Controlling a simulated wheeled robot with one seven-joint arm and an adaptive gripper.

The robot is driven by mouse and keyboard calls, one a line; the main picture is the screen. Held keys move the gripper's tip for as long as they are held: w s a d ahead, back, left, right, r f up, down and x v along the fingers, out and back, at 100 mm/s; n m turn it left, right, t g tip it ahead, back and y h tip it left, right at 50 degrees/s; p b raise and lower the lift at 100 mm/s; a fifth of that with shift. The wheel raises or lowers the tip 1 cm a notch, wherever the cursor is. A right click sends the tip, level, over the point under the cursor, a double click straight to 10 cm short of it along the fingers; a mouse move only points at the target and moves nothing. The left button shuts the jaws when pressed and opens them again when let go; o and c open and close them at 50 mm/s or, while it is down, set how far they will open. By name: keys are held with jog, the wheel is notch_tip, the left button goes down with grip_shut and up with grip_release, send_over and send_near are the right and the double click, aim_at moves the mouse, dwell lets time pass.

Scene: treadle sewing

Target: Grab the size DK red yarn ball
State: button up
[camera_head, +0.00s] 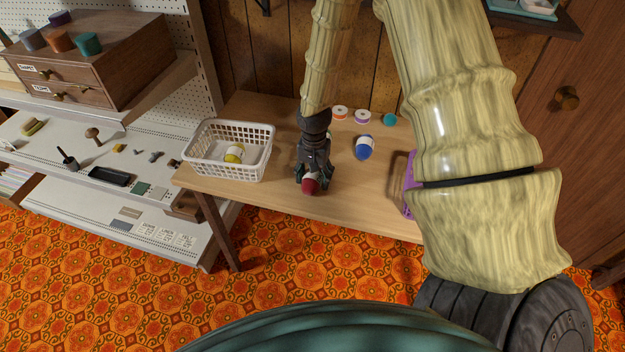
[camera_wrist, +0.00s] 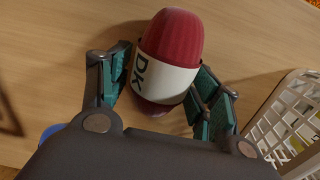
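A red yarn ball (camera_wrist: 172,35) with a white band marked "DK" sits between the fingers of my gripper (camera_wrist: 160,88) in the wrist view. In the head view my gripper (camera_head: 313,180) points down over the wooden table, with the red yarn ball (camera_head: 311,187) at its fingertips near the table's front edge. The fingers flank the ball closely on both sides. I cannot tell whether they press on it, or whether the ball rests on the table.
A blue yarn ball (camera_head: 364,147) lies to the right. A purple object (camera_head: 409,184) is partly hidden by my arm.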

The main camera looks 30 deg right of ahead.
jog(key=c, duration=0.6)
jog(key=shift+r, duration=0.15)
